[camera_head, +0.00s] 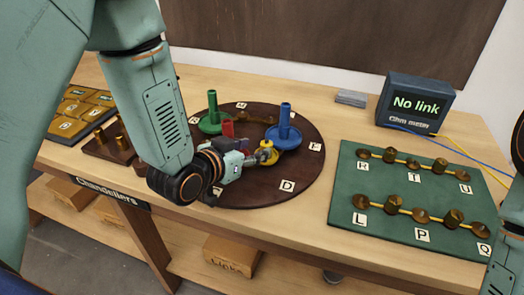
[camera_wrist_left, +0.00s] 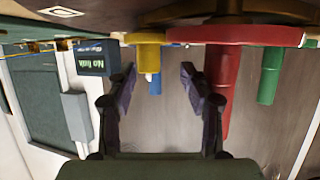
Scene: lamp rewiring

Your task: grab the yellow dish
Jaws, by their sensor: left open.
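The yellow dish (camera_head: 268,154) is small, with a short upright post, and sits on the dark round board beside the blue dish (camera_head: 290,139). My left gripper (camera_head: 254,157) is open, low over the board, with its fingertips close to the yellow dish. In the left wrist view, which is upside down, the yellow dish (camera_wrist_left: 146,50) shows just ahead of the open fingers (camera_wrist_left: 158,72), nearer the left finger. I cannot tell whether a finger touches it. My right arm shows at the right edge; its gripper is out of view.
A red dish (camera_wrist_left: 235,35) with a tall post (camera_wrist_left: 219,85) stands close to one finger. The green dish (camera_head: 213,124) is farther back on the round board (camera_head: 302,172). A green board (camera_head: 387,225) with brass pieces and an ohm meter (camera_head: 414,103) are to the right.

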